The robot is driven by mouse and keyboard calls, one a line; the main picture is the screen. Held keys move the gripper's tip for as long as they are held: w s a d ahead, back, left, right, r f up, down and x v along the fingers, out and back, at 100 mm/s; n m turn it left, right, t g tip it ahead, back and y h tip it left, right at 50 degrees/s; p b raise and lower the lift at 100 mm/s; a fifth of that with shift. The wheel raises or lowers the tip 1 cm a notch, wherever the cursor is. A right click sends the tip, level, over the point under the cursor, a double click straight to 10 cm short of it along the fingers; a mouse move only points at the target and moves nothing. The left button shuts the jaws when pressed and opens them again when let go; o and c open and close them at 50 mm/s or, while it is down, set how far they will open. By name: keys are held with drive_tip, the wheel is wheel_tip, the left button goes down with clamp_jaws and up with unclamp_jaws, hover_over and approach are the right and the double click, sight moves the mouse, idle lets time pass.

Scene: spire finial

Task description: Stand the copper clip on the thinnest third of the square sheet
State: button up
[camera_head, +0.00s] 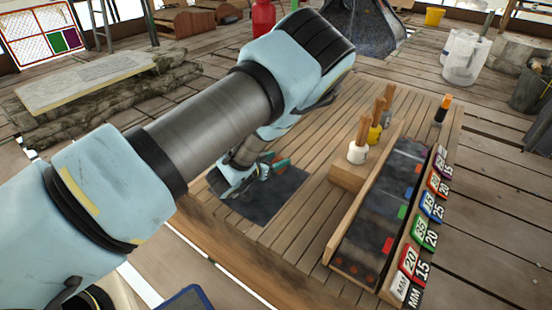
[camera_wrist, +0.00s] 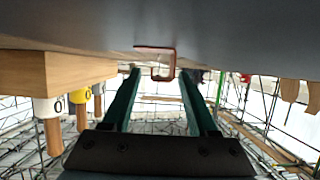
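The dark grey square sheet (camera_head: 285,203) lies on the wooden table, partly hidden by my arm. A grey surface, apparently the sheet, fills the top of the wrist view (camera_wrist: 230,35). The copper clip (camera_wrist: 168,66) is a thin hooked, C-shaped piece against that surface; whether it rests there I cannot tell. I cannot make the clip out in the head view. My gripper (camera_head: 278,164) is low over the sheet's far part. Its green fingers (camera_wrist: 160,75) are apart, with the clip showing between and around their tips; no contact is clear.
A wooden block (camera_head: 347,178) with white, yellow and grey-headed mallets stands right of the sheet. Beyond it is a long tray (camera_head: 329,255) with dark sections, coloured tabs and number labels. A dark, orange-topped marker (camera_head: 442,109) stands behind. Bare planks lie between sheet and block.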

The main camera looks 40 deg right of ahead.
drive_tip(key=shift+s+f, duration=0.15)
drive_tip(key=shift+f, duration=0.5)
drive_tip(key=shift+r, duration=0.3)
drive_tip(key=p+v, duration=0.1)
drive_tip(key=v, duration=0.7)
drive_tip(key=r+p+v, duration=0.1)
drive_tip(key=v, duration=0.3)
drive_tip(key=shift+p, duration=0.35)
drive_tip(key=shift+w, duration=0.25)
drive_tip(key=w+a+r+n+t+y, duration=0.2)
drive_tip(key=w+a+r+n+y, duration=0.25)
drive_tip(key=w+a, duration=0.4)
drive_tip(key=w+a+r+n+t+y, duration=0.1)
drive_tip(key=w+a+r+n+y, duration=0.3)
drive_tip(key=w+a, duration=0.5)
drive_tip(key=s+a+r+n+g+y, duration=0.2)
drive_tip(key=s+a+r, duration=0.3)
drive_tip(key=a, duration=0.5)
drive_tip(key=s+a+r+n+g+y, duration=0.2)
drive_tip(key=s+a+r, duration=0.3)
drive_tip(key=a, duration=0.5)
drive_tip(key=shift+s+a+r+n+g, duration=0.3)
drive_tip(key=shift+s+n+g, duration=0.3)
drive_tip(key=shift+s, duration=0.3)
